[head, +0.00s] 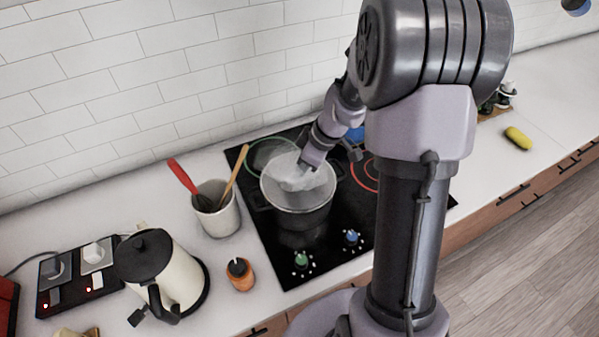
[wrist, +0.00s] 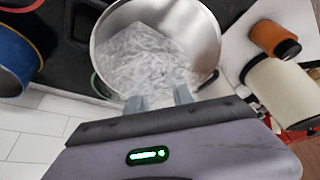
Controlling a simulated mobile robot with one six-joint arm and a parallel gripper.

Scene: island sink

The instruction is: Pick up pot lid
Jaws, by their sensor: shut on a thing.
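A steel pot (head: 297,222) stands on the black hob; its bright inner wall also shows in the wrist view (wrist: 207,40). A faint see-through disc, which looks like the glass pot lid (head: 268,153), shows at the pot's back left in the head view. My gripper (head: 302,174) reaches down at the pot's mouth. In the wrist view its fingers (wrist: 159,98) stand a little apart, shut on what appears to be the lid. The clear lid and a whitish, rippled patch in the pot blend together, so the exact grip is hard to see.
A utensil crock (head: 216,220) stands left of the hob (head: 305,245). An orange-brown jar (head: 240,274) and a cream kettle (head: 165,270) are at the front left. A blue pot (wrist: 15,60) is behind my gripper. A tiled wall (head: 150,80) closes the back.

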